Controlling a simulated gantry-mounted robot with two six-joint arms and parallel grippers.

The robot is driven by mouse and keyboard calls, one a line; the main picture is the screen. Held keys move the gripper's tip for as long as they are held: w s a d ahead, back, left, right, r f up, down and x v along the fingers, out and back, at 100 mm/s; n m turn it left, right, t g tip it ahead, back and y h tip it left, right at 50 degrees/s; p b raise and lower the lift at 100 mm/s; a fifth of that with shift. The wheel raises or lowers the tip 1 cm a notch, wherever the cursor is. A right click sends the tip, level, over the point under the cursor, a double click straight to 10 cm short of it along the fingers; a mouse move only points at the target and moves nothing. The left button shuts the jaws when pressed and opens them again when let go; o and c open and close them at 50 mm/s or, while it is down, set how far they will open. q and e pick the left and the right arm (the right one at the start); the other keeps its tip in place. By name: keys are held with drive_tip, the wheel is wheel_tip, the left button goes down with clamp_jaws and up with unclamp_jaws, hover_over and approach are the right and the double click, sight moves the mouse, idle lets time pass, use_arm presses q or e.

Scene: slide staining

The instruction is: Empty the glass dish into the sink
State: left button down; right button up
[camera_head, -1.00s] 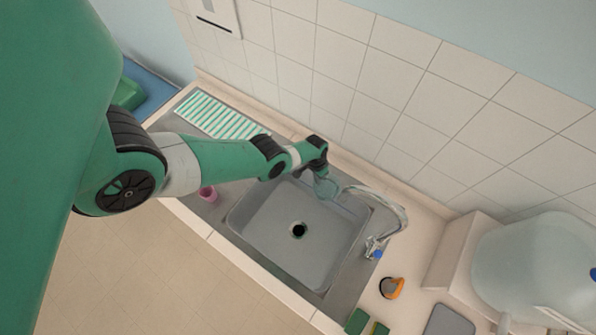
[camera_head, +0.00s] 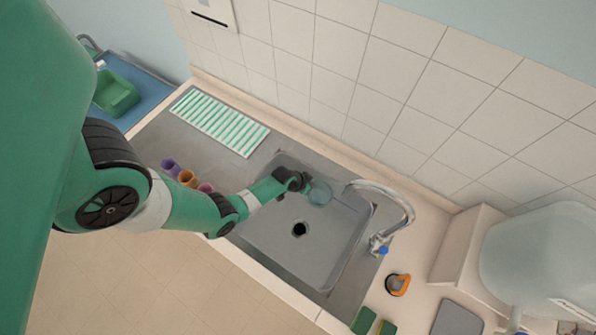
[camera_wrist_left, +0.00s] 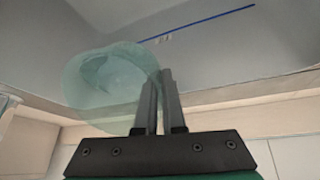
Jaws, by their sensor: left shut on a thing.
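The glass dish (camera_head: 320,193) is clear and pale teal. It hangs over the back part of the grey sink (camera_head: 268,232), near the faucet's spout. My left gripper (camera_head: 303,184) is shut on the dish's edge. In the left wrist view the dish (camera_wrist_left: 95,88) sits left of the closed fingers (camera_wrist_left: 160,95), which pinch its rim. The dish looks tilted there. I cannot tell whether liquid is in it. The drain (camera_head: 300,230) shows dark in the basin. My right gripper is in neither view.
A curved faucet (camera_head: 400,204) stands at the sink's right. Several coloured cups (camera_head: 187,177) stand left of the basin beside my arm. A striped green-white rack (camera_head: 219,122) lies behind them. An orange-black object (camera_head: 398,284) sits on the right counter. The tiled wall is close behind.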

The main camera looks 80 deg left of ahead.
use_arm(q)
drive_tip(key=shift+s+d+r+t+y, duration=0.15)
drive_tip(key=shift+s+d+t+y, duration=0.15)
drive_tip(key=shift+s+d+t, duration=0.25)
drive_tip(key=shift+a+r, duration=0.15)
drive_tip(key=shift+r, duration=0.05)
drive_tip(key=shift+s+t+b, duration=0.15)
drive_tip(key=shift+t+b, duration=0.1)
drive_tip(key=shift+b, duration=0.05)
drive_tip(key=shift+s+r+y, duration=0.1)
drive_tip(key=shift+r+y, duration=0.05)
drive_tip(key=shift+y, duration=0.25)
drive_tip(key=shift+s+d+r+t+y+b, duration=0.2)
drive_tip(key=shift+d+t+y+b, duration=0.1)
drive_tip(key=shift+t+b, duration=0.5)
drive_tip(key=shift+r, duration=0.15)
drive_tip(key=shift+r+t+y+b, duration=0.3)
drive_tip(key=shift+t+b, duration=0.1)
drive_tip(key=shift+b, duration=0.65)
